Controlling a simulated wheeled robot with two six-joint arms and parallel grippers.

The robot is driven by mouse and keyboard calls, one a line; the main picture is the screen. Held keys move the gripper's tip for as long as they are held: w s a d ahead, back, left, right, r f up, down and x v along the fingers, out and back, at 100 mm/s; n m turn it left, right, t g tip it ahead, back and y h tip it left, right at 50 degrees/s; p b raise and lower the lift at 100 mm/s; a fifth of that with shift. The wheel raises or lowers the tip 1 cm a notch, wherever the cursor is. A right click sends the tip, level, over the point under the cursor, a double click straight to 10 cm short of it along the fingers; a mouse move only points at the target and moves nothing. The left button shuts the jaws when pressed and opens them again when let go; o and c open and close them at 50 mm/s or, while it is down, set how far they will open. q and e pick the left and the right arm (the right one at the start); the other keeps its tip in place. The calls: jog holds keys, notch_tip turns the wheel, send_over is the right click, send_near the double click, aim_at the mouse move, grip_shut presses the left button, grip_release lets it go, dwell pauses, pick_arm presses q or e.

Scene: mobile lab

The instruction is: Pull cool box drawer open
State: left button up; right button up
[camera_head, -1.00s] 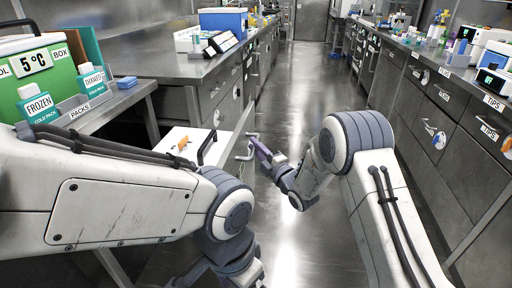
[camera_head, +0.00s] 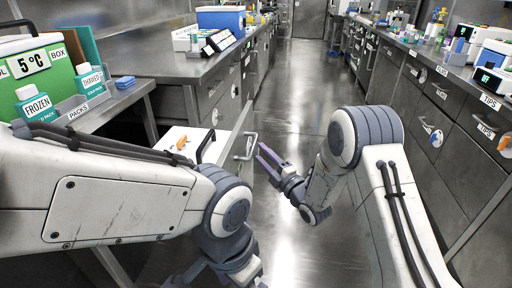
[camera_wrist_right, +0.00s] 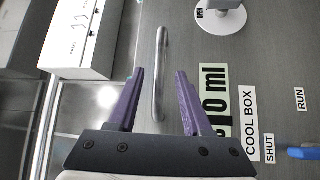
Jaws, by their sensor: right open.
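The drawer front labelled COOL BOX (camera_wrist_right: 250,122) fills the right part of the right wrist view, with a vertical metal bar handle (camera_wrist_right: 160,75) on it. In the head view the handle (camera_head: 248,147) sits on the grey front at the end of the left bench. My right gripper (camera_head: 266,160) is open, its purple fingers pointing at the front, a little right of the handle. In the wrist view the handle appears between the two parted fingers (camera_wrist_right: 160,100); it is not gripped.
A green 5 °C box (camera_head: 42,78) and cold packs (camera_head: 42,104) stand on the left bench. The aisle floor (camera_head: 300,100) is clear; drawers (camera_head: 440,130) line the right side.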

jog(key=v, duration=0.5)
jog(key=shift+d, duration=0.1)
jog(key=s+d+r+m+g+h, duration=0.15)
jog(key=s+m+g+h, duration=0.6)
jog(key=s, duration=1.05)
jog(key=s+d+r+m+g+h, duration=0.1)
jog(key=s+d+m+g+h, duration=0.25)
jog(key=s+m+g, duration=1)
jog(key=s+r+n+t+p, duration=0.2)
jog(key=r+t+p, duration=0.1)
jog(key=r+p, duration=1.3)
jog(key=s+r+n+t+p, duration=0.1)
jog(key=s+r+t+p, duration=0.1)
jog(key=r+p, duration=1.4)
jog(key=shift+s+n+t, duration=0.4)
jog(key=shift+t, duration=0.1)
